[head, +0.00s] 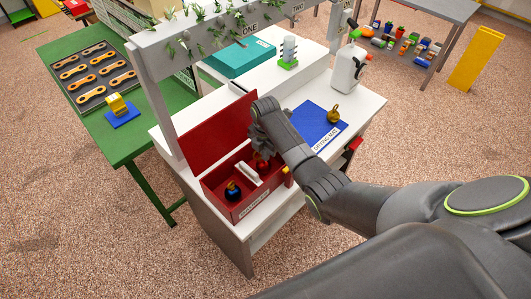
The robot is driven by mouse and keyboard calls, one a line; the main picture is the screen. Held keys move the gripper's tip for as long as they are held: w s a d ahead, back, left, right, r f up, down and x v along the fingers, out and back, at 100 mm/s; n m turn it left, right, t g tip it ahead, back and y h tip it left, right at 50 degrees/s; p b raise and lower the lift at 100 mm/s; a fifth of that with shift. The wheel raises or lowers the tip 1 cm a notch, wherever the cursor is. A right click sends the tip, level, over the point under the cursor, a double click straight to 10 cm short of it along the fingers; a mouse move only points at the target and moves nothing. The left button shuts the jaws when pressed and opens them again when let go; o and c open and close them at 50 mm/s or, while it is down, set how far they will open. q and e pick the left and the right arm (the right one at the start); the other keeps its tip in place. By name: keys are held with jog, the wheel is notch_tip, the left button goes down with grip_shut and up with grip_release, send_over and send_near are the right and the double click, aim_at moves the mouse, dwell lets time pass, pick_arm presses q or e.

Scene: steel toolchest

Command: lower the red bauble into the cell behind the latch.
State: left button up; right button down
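The red bauble (262,165) shows as a small dark-red ball in the right part of the open red chest (250,205). My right gripper (261,150) reaches down into the chest from the right, directly over the bauble. The fingers and the bauble's top overlap, so I cannot tell whether the fingers are shut on it or apart. A pale bar, perhaps the latch or a divider (246,173), lies left of the bauble. A dark blue bauble (233,191) sits in the left cell. The cell floor under the red bauble is hidden. My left gripper is not in view.
The raised red lid (215,132) stands behind the chest. A blue drying mat (312,121) with a gold bauble (334,115) lies to the right.

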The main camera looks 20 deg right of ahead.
jog(key=shift+f+b, duration=0.45)
jog(key=shift+f, duration=0.25)
jog(key=c, duration=2.1)
grip_release()
jog(key=shift+c, duration=0.2)
jog(key=o, duration=0.5)
jog(key=shift+c, duration=0.2)
notch_tip(320, 180, up, 18)
jog(key=p, duration=0.4)
jog(key=shift+f, duration=0.25)
